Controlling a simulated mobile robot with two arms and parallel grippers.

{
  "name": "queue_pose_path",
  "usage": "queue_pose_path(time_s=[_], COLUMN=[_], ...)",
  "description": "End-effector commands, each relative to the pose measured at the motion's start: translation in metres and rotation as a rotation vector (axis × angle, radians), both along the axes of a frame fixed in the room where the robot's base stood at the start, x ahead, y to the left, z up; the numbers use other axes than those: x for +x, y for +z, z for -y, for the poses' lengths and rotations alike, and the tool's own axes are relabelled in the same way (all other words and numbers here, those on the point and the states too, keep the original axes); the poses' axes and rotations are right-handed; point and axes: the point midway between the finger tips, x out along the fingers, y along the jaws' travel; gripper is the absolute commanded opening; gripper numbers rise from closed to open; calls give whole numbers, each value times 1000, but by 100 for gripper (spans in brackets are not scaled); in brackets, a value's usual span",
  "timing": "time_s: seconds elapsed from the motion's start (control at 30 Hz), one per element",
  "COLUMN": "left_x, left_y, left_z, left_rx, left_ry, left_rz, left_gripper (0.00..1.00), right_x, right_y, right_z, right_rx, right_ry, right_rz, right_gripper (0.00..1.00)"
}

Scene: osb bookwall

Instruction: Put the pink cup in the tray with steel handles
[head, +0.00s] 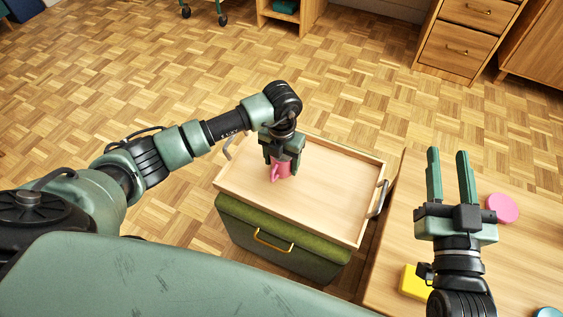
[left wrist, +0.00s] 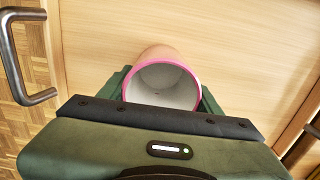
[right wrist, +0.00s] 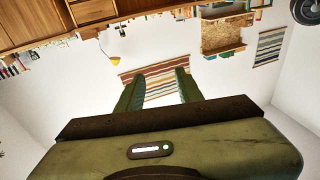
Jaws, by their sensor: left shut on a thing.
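The pink cup (head: 283,168) is upright inside the walls of the wooden tray (head: 331,198), over its left part. My left gripper (head: 281,160) points down and is shut on the cup. In the left wrist view the cup (left wrist: 162,82) shows its pink rim and white inside between the fingers. I cannot tell whether its base touches the tray floor. The tray has steel handles (head: 377,199) at its left and right ends. My right gripper (head: 449,178) is open and empty, pointing up above the table at the right.
The tray rests on a green padded box (head: 262,228) with a brass handle. A wooden table (head: 400,232) at the right bears a pink round thing (head: 502,208), a yellow block (head: 414,282) and a blue round thing (head: 548,313). Parquet floor is free behind the tray.

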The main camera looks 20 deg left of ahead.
Motion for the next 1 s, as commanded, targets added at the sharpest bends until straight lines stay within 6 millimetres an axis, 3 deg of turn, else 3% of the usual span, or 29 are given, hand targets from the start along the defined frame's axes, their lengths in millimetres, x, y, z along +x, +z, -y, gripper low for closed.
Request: queue_pose_path(time_s=[0.4, 0.43, 0.5, 0.87, 1.0], left_x=[0, 0, 0, 0, 0], left_y=[-2, -2, -2, 0, 11], left_z=[0, 0, 0, 0, 0], left_rx=[0, 0, 0, 0, 1], left_ry=[0, 0, 0, 0, -1], left_rz=[1, 0, 0, 0, 1], left_gripper=[11, 72, 85, 85, 85], right_x=[-1, -1, -1, -1, 1], right_y=[6, 7, 6, 6, -11], right_z=[-1, -1, -1, -1, 2], right_rx=[8, 9, 8, 7, -18], right_ry=[1, 1, 1, 1, -4], right_rz=[31, 32, 30, 24, -69], right_gripper=[36, 36, 36, 36, 36])
